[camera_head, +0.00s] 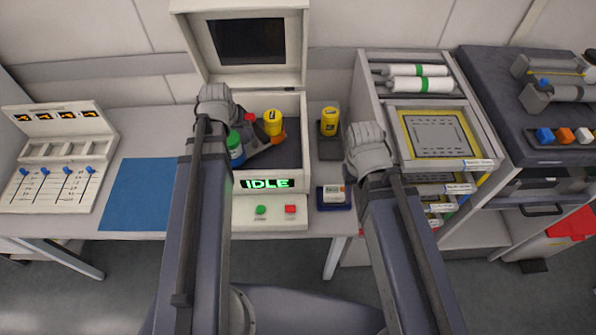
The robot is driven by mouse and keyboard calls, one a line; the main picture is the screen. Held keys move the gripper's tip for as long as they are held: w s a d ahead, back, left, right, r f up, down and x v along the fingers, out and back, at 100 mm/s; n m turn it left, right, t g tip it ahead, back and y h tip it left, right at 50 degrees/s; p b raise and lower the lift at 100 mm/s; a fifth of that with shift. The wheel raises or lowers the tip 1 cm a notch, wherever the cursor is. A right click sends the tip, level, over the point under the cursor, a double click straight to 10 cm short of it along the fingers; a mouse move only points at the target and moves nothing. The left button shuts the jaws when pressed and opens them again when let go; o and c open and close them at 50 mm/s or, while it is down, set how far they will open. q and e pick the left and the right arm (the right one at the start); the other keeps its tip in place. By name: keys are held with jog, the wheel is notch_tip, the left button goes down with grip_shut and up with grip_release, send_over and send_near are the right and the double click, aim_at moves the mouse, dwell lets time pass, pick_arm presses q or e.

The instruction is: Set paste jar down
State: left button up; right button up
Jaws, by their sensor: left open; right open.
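Several jar-like containers are in view, and I cannot tell by label which is the paste jar. A blue-and-white jar with a green lid (236,149) stands at the left side of the open white machine (302,105). A yellow jar (272,121) is in the machine's dark interior, near a red-topped item (249,119). My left gripper (214,92) is open over the machine's left edge. My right gripper (364,135) is open, right of the pad; its fingertips are partly unclear.
A small white block on a blue base (334,205) sits at the front edge. The machine's display reads IDLE (265,184), above green and red buttons. A blue mat (141,194) lies left. A rack with a yellow-framed panel (401,120) stands right.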

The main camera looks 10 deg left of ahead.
pick_arm(q)
jog(key=s+d+m, duration=0.1)
jog(key=d, duration=0.4)
jog(key=s+d+m+g, duration=0.1)
jog(key=s+d, duration=0.1)
jog(key=d, duration=0.3)
jog(key=s+d+f+m+g, duration=0.1)
jog(key=s+d, duration=0.1)
jog(key=d, duration=0.4)
jog(key=s+d+m+g, duration=0.2)
jog(key=s+d, duration=0.6)
jog(key=d, duration=0.1)
jog(key=shift+d+m+y, duration=0.3)
jog(key=shift+d+m, duration=0.05)
jog(key=shift+m, duration=0.05)
